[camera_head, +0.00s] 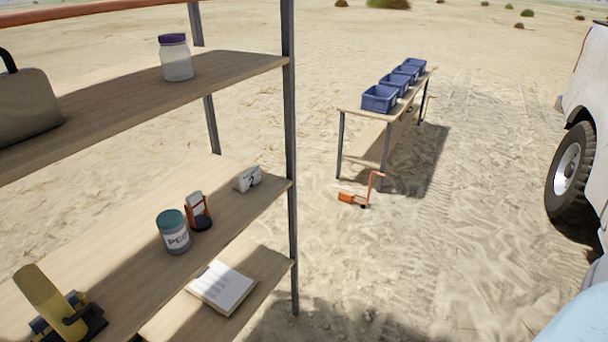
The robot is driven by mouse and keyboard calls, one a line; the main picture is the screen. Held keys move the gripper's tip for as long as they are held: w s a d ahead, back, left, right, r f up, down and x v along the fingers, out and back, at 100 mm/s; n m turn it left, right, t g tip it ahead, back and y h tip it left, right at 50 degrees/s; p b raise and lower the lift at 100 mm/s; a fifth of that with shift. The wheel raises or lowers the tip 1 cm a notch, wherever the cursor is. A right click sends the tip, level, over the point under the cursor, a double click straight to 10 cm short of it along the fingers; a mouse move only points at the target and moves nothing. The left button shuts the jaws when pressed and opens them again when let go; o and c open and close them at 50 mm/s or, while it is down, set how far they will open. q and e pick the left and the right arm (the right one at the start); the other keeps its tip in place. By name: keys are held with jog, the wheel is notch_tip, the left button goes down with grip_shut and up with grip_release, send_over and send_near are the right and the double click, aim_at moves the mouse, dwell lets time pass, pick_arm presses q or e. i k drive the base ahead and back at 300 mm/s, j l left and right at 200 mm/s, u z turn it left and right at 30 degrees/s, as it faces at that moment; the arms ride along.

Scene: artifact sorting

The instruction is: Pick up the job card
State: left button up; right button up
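No item in the head view is clearly marked as the job card. A white pad or stack of sheets with faint print (221,287) lies flat on the lowest visible shelf board (178,322); I cannot tell whether it is the job card. A small white tent-shaped marker with a "2" (248,179) stands near the right end of the middle shelf board (120,262). Neither of my grippers is in view.
The middle shelf also holds a teal-lidded jar (174,233), an orange-and-black device (198,212) and a yellow tool (47,302). A purple-lidded jar (176,59) and a bag (27,105) are above. A table (352,105) with several blue bins and a vehicle (590,85) stand right; sand between is mostly clear.

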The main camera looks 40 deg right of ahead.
aim_at(251, 177)
jog(key=z, duration=0.75)
jog(key=k, duration=1)
jog(key=u, duration=0.4)
jog(key=k+u, duration=0.15)
jog(key=u, duration=0.2)
jog(key=j+u, duration=0.1)
jog(key=u, duration=0.3)
jog(key=k+u, duration=0.1)
jog(key=u, duration=0.25)
jog(key=l+u, duration=0.15)
jog(key=u, duration=0.2)
jog(key=l+u, duration=0.2)
jog(key=u, duration=0.2)
jog(key=l+u, duration=0.15)
jog(key=u, duration=0.2)
jog(key=k+l, duration=0.1)
jog(key=l, duration=1.25)
jog(key=k+l, duration=0.15)
jog(key=l, duration=1.2)
jog(key=k+l, duration=0.15)
jog(key=l, duration=0.5)
